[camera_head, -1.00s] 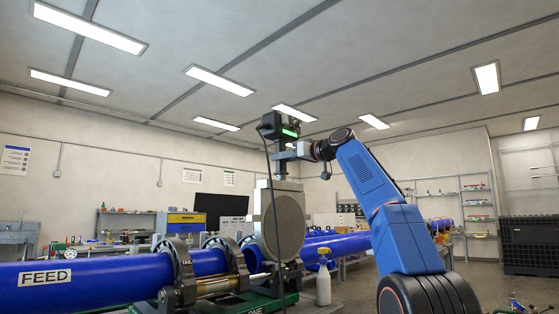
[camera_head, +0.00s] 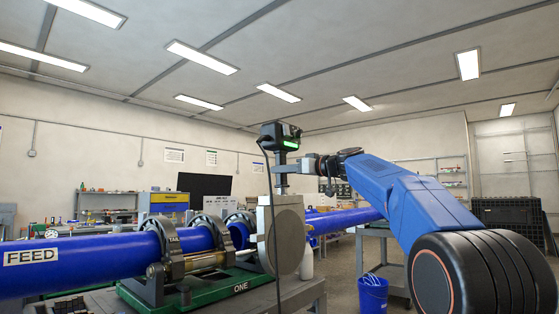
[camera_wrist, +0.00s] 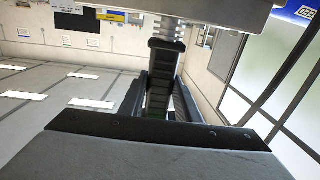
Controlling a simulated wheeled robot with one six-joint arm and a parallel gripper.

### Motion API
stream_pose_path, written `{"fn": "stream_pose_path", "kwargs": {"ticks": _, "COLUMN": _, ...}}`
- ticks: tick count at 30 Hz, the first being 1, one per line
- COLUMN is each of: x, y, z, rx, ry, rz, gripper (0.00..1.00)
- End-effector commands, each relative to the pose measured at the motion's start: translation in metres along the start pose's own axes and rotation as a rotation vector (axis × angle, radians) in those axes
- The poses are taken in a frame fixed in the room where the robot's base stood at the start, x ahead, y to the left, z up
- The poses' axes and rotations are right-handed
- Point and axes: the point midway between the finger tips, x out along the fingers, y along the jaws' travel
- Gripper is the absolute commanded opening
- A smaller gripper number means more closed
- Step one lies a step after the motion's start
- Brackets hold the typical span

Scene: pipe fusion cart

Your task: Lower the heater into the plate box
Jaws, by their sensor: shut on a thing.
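The heater (camera_head: 291,241) hangs upright in the head view, a round grey plate on a pale square frame. Its black control box with a green light (camera_head: 281,137) sits on top, and a dark cable hangs down its front. My gripper (camera_head: 291,167) is shut on the heater's neck, between box and plate, reaching in from the right. In the wrist view a dark ribbed handle (camera_wrist: 158,95) lies between the fingers. The heater's lower edge is in front of the cart and bench, and its clearance cannot be told. I cannot make out the plate box in either view.
A blue FEED pipe (camera_head: 90,256) lies in dark clamps (camera_head: 175,250) on the green cart (camera_head: 215,292), left of the heater. Another blue pipe (camera_head: 345,220) runs behind it. A blue bucket (camera_head: 373,293) stands to the right, below a table. A pale bottle (camera_head: 307,264) is partly hidden behind the heater.

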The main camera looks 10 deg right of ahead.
Motion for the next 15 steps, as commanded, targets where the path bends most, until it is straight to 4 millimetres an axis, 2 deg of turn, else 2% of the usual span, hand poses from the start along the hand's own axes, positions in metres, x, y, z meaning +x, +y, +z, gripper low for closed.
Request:
{"fn": "stream_pose_path", "kwargs": {"ticks": 2, "x": -0.009, "y": -0.004, "z": 0.006, "rx": -0.001, "ry": 0.011, "rz": 0.004, "gripper": 0.0}}
{"fn": "stream_pose_path", "kwargs": {"ticks": 15, "x": -0.041, "y": -0.012, "z": 0.083, "rx": 0.006, "ry": 0.021, "rz": 0.034, "gripper": 0.0}}
